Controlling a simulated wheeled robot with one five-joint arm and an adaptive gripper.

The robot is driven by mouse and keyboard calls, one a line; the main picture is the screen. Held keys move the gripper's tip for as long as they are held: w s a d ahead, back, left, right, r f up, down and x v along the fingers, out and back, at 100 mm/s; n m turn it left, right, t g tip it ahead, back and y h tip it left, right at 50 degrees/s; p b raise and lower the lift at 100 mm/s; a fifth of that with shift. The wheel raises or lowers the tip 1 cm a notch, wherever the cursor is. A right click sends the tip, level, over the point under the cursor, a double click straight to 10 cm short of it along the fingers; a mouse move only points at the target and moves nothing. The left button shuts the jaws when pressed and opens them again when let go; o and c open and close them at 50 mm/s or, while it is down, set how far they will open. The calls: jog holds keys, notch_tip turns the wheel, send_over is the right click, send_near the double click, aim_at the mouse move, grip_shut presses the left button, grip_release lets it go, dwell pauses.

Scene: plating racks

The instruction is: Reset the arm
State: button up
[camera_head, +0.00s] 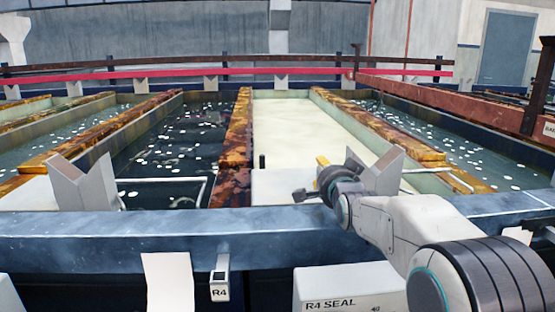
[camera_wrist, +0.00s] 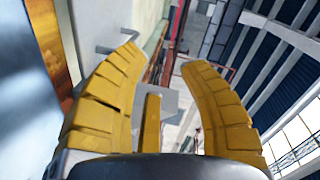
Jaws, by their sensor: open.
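My gripper (camera_head: 308,195) is at the end of my arm, which reaches in from the right of the head view. It is over the near edge of the tanks, in front of a pale V-shaped bracket (camera_head: 380,170). In the wrist view my gripper's two yellow fingers (camera_wrist: 157,95) are spread wide apart. Nothing shows held between them.
Tanks of dark liquid (camera_head: 180,140) with floating white pieces lie beyond the blue-grey front beam (camera_head: 150,228). A cream-coloured tank (camera_head: 290,125) is in the middle. A second V-shaped bracket (camera_head: 85,185) stands at left. A red rail (camera_head: 180,76) crosses behind.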

jog(key=s+f+n+g+p, duration=0.1)
jog(key=s+n+g+p, duration=0.5)
jog(key=s, duration=1.5)
jog(key=s+n+g+p, duration=0.7)
jog(key=s+p, duration=0.3)
jog(key=s, duration=1.1)
jog(key=shift+s+a+f+p, duration=0.2)
jog(key=shift+a+f+p, duration=0.1)
jog(key=shift+f+p, duration=0.1)
jog(key=shift+d+r, duration=0.1)
